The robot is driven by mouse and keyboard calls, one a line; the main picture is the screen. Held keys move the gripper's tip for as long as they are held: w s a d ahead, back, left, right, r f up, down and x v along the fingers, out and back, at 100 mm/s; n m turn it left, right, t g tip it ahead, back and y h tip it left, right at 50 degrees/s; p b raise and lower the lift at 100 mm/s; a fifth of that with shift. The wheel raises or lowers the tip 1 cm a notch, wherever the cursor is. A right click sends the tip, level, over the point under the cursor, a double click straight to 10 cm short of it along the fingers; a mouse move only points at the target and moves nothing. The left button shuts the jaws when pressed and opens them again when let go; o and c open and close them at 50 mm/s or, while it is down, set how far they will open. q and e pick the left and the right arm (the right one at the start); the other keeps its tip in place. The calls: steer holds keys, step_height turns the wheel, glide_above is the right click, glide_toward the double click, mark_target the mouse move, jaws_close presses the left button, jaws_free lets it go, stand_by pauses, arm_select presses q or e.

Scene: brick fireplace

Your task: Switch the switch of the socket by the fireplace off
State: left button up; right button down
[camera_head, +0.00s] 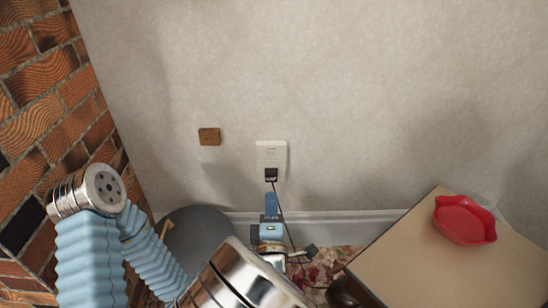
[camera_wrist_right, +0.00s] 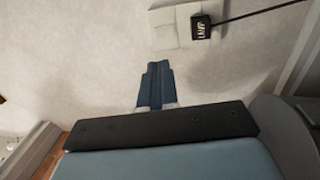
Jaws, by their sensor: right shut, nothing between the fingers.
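The white socket (camera_head: 271,155) is on the grey wall, with a black plug (camera_head: 271,174) in its lower part and a dark cable hanging down. A small mark near the top of the plate may be the switch; its position is too small to tell. My right gripper (camera_head: 271,200) is shut and empty, just below the plug in the picture. In the right wrist view its closed blue fingers (camera_wrist_right: 158,66) point toward the white plate (camera_wrist_right: 165,30), with a visible gap in the picture. The plug (camera_wrist_right: 201,27) is right of the fingertips. My left gripper is not in view.
A brown wall plate (camera_head: 209,136) is left of the socket. The brick fireplace side (camera_head: 50,90) rises at the left. A table (camera_head: 440,265) with a red bowl (camera_head: 464,220) stands at the right. A dark grey round object (camera_head: 195,235) is below the brown plate.

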mark_target(271, 153)
steer(key=w, duration=0.4)
steer(key=w+r+b, duration=0.1)
steer(key=w, duration=0.8)
steer(key=shift+w+r+b, duration=0.35)
steer(key=shift+w, duration=0.05)
